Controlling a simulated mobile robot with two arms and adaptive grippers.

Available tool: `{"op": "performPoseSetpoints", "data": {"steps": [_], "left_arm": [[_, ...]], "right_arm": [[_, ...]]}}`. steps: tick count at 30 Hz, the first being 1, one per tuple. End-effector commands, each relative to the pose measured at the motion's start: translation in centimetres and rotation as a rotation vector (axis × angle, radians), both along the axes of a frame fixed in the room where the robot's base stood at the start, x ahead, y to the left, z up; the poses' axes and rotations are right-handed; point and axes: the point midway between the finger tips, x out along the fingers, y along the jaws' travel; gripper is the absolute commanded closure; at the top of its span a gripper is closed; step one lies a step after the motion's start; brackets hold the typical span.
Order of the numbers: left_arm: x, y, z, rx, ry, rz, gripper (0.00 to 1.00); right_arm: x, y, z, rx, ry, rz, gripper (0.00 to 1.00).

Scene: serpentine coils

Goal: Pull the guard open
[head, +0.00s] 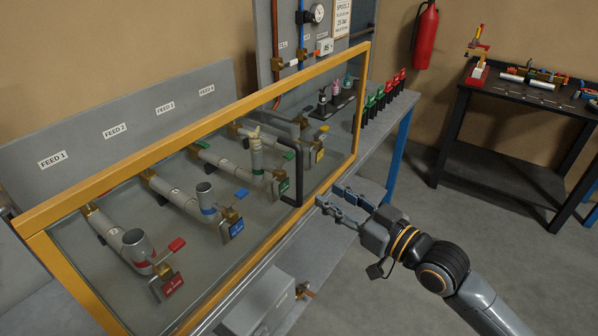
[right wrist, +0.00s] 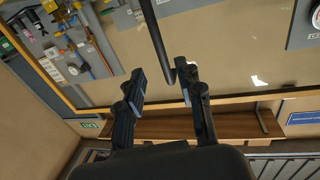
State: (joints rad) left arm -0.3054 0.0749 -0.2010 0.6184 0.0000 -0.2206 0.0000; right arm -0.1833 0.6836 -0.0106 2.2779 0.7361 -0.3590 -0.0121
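The guard is a clear panel in a yellow frame (head: 205,118), closed in front of several grey pipes on the bench. A black upright handle (head: 299,172) stands out from its right part. My right gripper (head: 336,201) is open and empty, just right of the handle's lower end, with a small gap between. In the right wrist view, the handle (right wrist: 156,42) comes down from the top and its bent lower end shows between the two open fingertips (right wrist: 163,88), seemingly beyond them. My left gripper is not in view.
Behind the guard are pipes with coloured valve tags, including a red tag (head: 172,286). A black side table (head: 520,92) stands at the right. The floor between is clear.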

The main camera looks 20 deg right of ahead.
Motion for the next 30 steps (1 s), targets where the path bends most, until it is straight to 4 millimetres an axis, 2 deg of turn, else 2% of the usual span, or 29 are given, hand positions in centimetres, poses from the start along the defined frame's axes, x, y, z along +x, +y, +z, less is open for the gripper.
{"op": "performPoseSetpoints", "data": {"steps": [1,9,15,27,28,30], "left_arm": [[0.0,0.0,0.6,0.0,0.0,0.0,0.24],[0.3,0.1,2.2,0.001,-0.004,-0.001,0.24],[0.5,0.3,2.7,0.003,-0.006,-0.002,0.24],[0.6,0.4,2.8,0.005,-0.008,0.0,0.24],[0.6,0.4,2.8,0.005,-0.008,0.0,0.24],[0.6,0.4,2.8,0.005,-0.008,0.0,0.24]], "right_arm": [[1.0,0.4,0.5,0.005,-0.003,-0.001,0.64],[5.8,2.9,0.4,0.004,0.0,-0.001,0.64],[8.1,4.1,0.2,0.001,0.0,0.0,0.64],[8.9,4.5,0.0,-0.001,0.0,0.0,0.64],[8.9,4.5,0.0,-0.001,0.0,0.0,0.66],[8.8,4.5,0.0,-0.001,0.0,0.0,0.8]]}}
